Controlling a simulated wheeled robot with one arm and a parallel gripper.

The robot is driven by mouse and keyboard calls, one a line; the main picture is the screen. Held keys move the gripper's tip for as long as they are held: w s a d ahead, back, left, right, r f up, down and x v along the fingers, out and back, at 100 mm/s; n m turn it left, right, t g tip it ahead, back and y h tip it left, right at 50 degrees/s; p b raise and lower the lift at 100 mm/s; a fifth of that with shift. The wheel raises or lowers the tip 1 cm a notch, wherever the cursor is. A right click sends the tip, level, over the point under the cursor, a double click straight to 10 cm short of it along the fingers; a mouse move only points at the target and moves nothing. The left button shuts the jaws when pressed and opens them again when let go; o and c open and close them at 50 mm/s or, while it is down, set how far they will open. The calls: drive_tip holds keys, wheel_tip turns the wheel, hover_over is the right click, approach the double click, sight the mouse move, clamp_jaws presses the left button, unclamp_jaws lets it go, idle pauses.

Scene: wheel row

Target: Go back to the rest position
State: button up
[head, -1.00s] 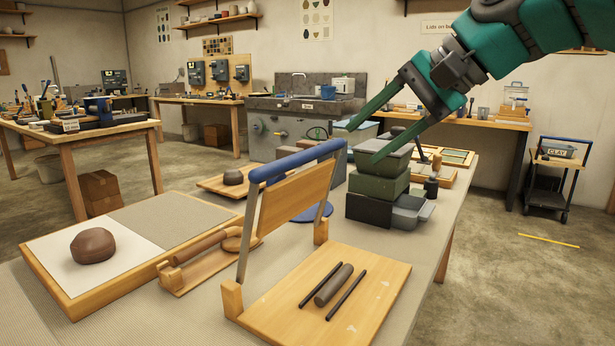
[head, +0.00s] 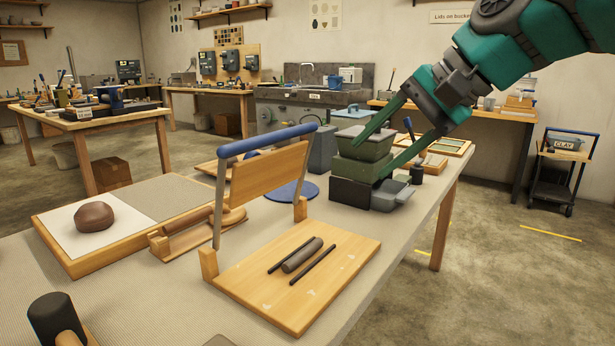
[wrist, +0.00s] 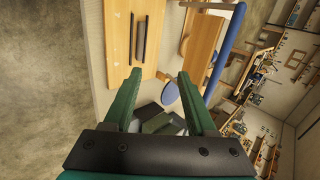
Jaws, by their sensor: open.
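My gripper (head: 376,160) has two long green fingers and is open and empty. In the head view it hangs from the upper right, in front of the stacked green and grey tubs (head: 364,145). Its fingers cover part of the stack; I cannot tell whether they touch it. In the wrist view my gripper (wrist: 160,92) shows its fingers wide apart, with the tubs (wrist: 160,122) partly hidden beyond its base and nothing between the fingertips.
A wooden board (head: 345,260) with a clay roll and two dark rods lies at the front. A blue-handled frame (head: 267,140) stands behind it. A clay lump (head: 95,216) rests on the left board. The floor right of the table is clear; a cart (head: 562,170) stands beyond.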

drive_tip(key=s+a+f+n+g+h, duration=0.2)
drive_tip(key=s+f, duration=0.2)
drive_tip(key=f, duration=0.6)
drive_tip(key=s+d+f+n+g+h, duration=0.2)
drive_tip(key=s+d+f, duration=0.1)
drive_tip(key=s+f, duration=0.7)
drive_tip(key=s+d+f+n+g+h, duration=0.2)
drive_tip(key=s+f, duration=0.9)
drive_tip(key=f, duration=0.7)
drive_tip(key=shift+s+d+f+n+g+h, duration=0.25)
drive_tip(key=shift+d+h, duration=0.35)
drive_tip(key=shift+d, duration=0.3)
